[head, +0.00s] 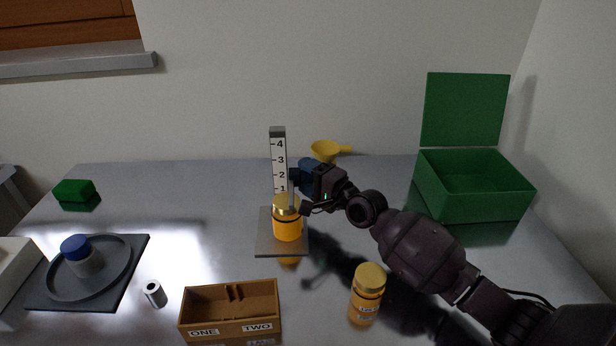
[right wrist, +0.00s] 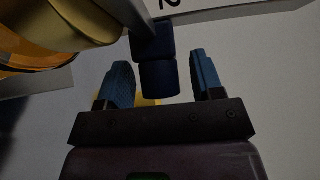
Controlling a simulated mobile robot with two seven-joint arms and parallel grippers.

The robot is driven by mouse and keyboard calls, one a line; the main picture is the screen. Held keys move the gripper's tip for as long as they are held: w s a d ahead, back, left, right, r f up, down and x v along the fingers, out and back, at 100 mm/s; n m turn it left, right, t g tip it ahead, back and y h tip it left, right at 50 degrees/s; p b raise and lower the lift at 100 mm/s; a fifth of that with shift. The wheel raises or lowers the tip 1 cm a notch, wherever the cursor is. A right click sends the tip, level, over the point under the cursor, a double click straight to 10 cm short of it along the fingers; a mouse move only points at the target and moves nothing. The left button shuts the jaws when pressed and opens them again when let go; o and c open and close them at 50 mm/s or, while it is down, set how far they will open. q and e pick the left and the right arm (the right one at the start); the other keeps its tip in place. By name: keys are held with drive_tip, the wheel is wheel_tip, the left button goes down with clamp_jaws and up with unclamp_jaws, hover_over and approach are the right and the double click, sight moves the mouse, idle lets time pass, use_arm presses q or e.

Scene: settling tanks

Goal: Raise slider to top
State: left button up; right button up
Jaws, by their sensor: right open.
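An upright white scale (head: 279,160) numbered 1 to 4 stands on a grey base plate (head: 264,245). The slider's dark knob (head: 294,174) sticks out from the scale's right side, around the 2 mark. In the right wrist view the dark blue knob (right wrist: 158,75) lies between my two blue fingers, with a gap on each side. My right gripper (head: 303,170) is open around the knob and comes in from the right. Part of the slider is hidden by the gripper and a jar. My left gripper is not in view.
An orange jar with a gold lid (head: 287,220) stands close in front of the scale, below my right gripper. A yellow funnel (head: 325,151) lies behind. A second jar (head: 367,293), a brown box (head: 231,311) and an open green box (head: 473,188) stand around.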

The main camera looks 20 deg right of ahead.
clamp_jaws()
drive_tip(key=shift+r, duration=0.3)
wheel_tip(320, 180, up, 9)
drive_tip(key=p, duration=0.6)
drive_tip(key=shift+r+p, duration=0.2)
drive_tip(key=shift+p, duration=0.15)
drive_tip(key=shift+r+p, duration=0.35)
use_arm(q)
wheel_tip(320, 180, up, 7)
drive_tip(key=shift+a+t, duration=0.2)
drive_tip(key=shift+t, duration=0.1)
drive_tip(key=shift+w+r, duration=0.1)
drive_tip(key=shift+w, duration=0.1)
use_arm(e)
drive_tip(key=shift+c, duration=0.7)
unclamp_jaws()
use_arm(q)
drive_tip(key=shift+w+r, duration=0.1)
use_arm(e)
drive_tip(key=shift+o, duration=0.7)
drive_tip(key=shift+f, duration=0.1)
